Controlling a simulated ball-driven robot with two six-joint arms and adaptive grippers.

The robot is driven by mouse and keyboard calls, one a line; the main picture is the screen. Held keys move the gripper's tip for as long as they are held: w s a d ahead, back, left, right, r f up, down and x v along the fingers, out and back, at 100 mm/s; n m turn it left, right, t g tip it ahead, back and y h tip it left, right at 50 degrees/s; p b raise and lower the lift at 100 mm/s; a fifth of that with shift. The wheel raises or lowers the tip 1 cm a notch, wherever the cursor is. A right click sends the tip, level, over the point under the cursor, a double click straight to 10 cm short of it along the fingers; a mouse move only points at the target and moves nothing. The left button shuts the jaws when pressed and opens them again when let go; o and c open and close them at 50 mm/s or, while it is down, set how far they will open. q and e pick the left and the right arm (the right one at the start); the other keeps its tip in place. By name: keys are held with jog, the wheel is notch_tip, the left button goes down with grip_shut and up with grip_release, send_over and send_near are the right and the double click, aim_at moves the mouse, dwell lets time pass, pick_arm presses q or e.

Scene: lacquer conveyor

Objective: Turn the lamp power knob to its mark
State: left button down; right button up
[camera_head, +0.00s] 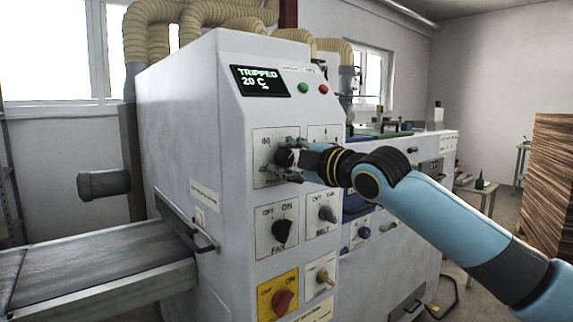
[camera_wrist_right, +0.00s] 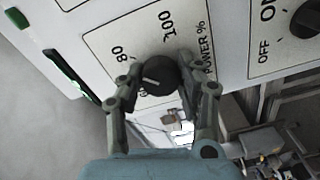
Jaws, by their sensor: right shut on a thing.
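The lamp power knob (camera_head: 284,157) is a dark round knob on a pale plate (camera_head: 263,141) on the machine's front panel. My right gripper (camera_head: 293,160) reaches it from the right and is shut on it. In the right wrist view the knob (camera_wrist_right: 158,76) sits between the two fingertips (camera_wrist_right: 160,70), one on each side. The plate there (camera_wrist_right: 108,38) reads "POWER %" with 80 and 100 printed on it. A short pale line on the knob points left; other plate markings are partly hidden by a finger. My left gripper is not in view.
A display (camera_head: 260,82) reads "TRIPPED 20 C". Below the knob are a dark ON/OFF knob (camera_head: 282,231) and a red knob (camera_head: 284,301) on yellow. A conveyor (camera_head: 100,275) runs in from the left.

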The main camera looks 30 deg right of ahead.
aim_at(288, 160)
jog(key=shift+f+n, duration=0.15)
jog(key=shift+n, duration=0.35)
jog(key=o, duration=1.2)
jog(key=shift+c, duration=0.2)
jog(key=shift+s, duration=0.15)
jog(key=s, duration=0.6)
jog(key=shift+d, duration=0.3)
jog(key=shift+s, duration=0.65)
jog(key=shift+r, duration=0.2)
jog(key=shift+f, duration=0.1)
